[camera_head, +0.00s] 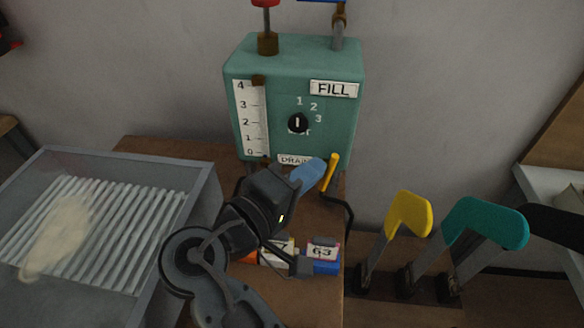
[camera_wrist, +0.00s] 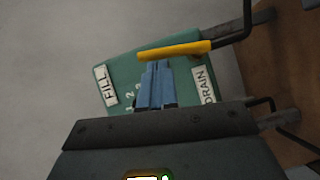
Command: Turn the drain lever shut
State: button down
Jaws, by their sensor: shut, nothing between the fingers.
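The drain lever has a yellow grip (camera_head: 330,172) and stands near upright beside the DRAIN label (camera_head: 293,160), at the lower right of the green tank (camera_head: 345,120). In the wrist view the yellow grip (camera_wrist: 180,50) lies across the picture, just past my fingertips. My gripper (camera_head: 318,165) has its blue fingers shut with nothing between them. The fingertips (camera_wrist: 159,66) are close to the left side of the grip in the head view. I cannot tell whether they touch it. My gripper hides part of the tank's lower edge.
A grey tray with a ribbed rack (camera_head: 120,205) and a pale sock-like piece stands left. Yellow (camera_head: 408,214), teal (camera_head: 485,222) and black (camera_head: 555,228) foot-shaped boards stand right. A box labelled 63 (camera_head: 321,256) sits below the lever. A dark pipe or cable (camera_head: 348,215) bends down beside it.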

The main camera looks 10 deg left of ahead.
jog(key=shift+d+r+m+g, duration=0.15)
jog(key=shift+d+m+g, duration=0.15)
jog(key=shift+d+m, duration=0.25)
dwell(0.6)
jog(key=shift+d+r+m+g+y+p, duration=0.15)
jog(key=shift+d+m+g+y+p, duration=0.15)
jog(key=shift+d+m+y+p, duration=0.35)
jog(key=d+f+m+y, duration=0.1)
jog(key=m+y, duration=0.1)
jog(key=d+f+m+g+y, duration=0.1)
jog(key=d+m+y, duration=0.1)
jog(key=d+f+m+y+p, duration=0.1)
jog(key=d+m+y, duration=0.1)
jog(key=y, duration=0.1)
jog(key=shift+s+m, duration=0.1)
jog(key=shift+m, duration=0.2)
jog(key=shift+d+f, duration=0.1)
jog(key=shift+d, duration=0.05)
dwell(0.4)
